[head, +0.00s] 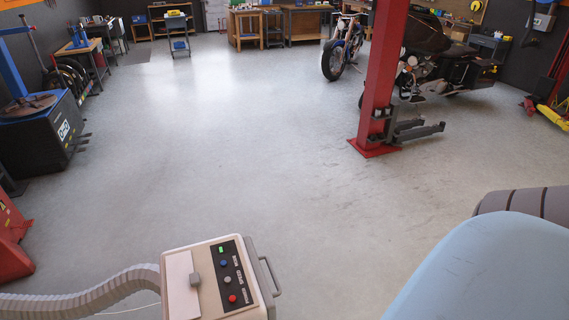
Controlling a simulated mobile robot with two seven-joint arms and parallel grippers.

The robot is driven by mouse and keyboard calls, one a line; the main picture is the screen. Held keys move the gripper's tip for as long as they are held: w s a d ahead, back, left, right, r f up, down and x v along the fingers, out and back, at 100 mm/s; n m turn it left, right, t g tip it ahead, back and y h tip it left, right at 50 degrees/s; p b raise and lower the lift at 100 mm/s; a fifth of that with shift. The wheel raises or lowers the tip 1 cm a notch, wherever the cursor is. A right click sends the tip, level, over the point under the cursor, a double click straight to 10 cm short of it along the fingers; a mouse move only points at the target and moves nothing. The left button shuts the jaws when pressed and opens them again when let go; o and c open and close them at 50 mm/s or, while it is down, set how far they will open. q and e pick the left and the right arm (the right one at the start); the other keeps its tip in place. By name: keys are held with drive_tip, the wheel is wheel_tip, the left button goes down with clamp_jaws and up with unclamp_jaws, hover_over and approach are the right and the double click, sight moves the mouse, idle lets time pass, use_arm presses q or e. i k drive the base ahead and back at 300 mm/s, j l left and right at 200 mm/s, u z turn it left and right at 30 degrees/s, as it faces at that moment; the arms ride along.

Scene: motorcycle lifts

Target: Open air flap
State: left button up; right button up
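A beige box-shaped unit (222,252) stands at the bottom centre of the head view, its lower part cut off by the picture edge. A pale flat panel (178,298) with a grey knob or latch (195,279) lies on the left of its top; it looks like the air flap and appears flat against the top. A dark control strip (236,275) beside it carries green, blue, grey and red buttons. A grey handle (270,276) is on the right side. A ribbed hose (95,293) reaches the left side. Neither gripper is in view.
A large light-blue rounded surface (485,270) and a dark striped rounded thing (525,203) fill the lower right. A red lift post (381,80) and motorcycles stand beyond. A black machine (40,135) is at left. The middle floor is clear.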

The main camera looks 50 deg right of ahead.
sight(183, 280)
drive_tip(key=k+l+z, duration=0.1)
drive_tip(key=l, duration=0.25)
drive_tip(key=k+l+z, duration=0.1)
drive_tip(key=l, duration=0.25)
drive_tip(key=k+l+z, duration=0.1)
drive_tip(key=l, duration=0.3)
drive_tip(key=k+l, duration=0.25)
drive_tip(key=l, duration=0.15)
drive_tip(key=z, duration=0.05)
